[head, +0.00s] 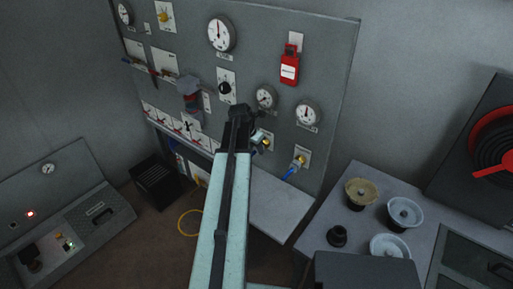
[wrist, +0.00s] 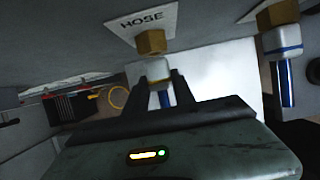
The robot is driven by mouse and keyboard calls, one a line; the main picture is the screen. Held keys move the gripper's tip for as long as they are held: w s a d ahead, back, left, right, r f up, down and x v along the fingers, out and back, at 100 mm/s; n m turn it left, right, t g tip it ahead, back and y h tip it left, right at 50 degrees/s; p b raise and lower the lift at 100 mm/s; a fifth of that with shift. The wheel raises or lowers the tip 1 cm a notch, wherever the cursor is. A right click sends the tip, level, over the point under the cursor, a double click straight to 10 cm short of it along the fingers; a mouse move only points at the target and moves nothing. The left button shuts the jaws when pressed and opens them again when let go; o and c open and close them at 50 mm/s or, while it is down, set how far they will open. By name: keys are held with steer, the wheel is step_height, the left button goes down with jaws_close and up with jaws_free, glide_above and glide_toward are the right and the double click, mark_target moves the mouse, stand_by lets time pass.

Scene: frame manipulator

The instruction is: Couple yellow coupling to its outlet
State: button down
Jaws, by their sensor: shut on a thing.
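My gripper (wrist: 161,86) is shut on a pale, white-bodied coupling (wrist: 153,71) in the wrist view. The coupling sits directly below a brass outlet (wrist: 151,42) under a plate lettered HOSE. Its top meets or nearly meets the outlet; I cannot tell whether it is seated. A blue hose piece shows just below it between the fingers. I see no clear yellow on the coupling, partly hidden by the fingers. In the head view my gripper (head: 245,118) reaches the panel beside this coupling (head: 257,136) and its brass outlet (head: 266,143).
A second coupling (wrist: 283,42) with a blue band and blue hose sits on a brass outlet to the right. Gauges and a red tag (head: 289,65) are on the panel (head: 335,60). A yellow hose loop (head: 183,214) lies on the floor. A table (head: 335,205) with reels stands right.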

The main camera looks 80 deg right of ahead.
steer(key=shift+s+d, duration=0.25)
steer(key=shift+d, duration=0.15)
steer(key=c, duration=1)
jaws_free()
steer(key=shift+o, duration=0.2)
steer(key=shift+r, duration=0.15)
steer(key=p+v, duration=0.7)
steer(key=shift+w+a+r, duration=0.1)
steer(key=shift+a+r, duration=0.1)
steer(key=shift+r, duration=0.15)
steer(key=shift+f, duration=0.1)
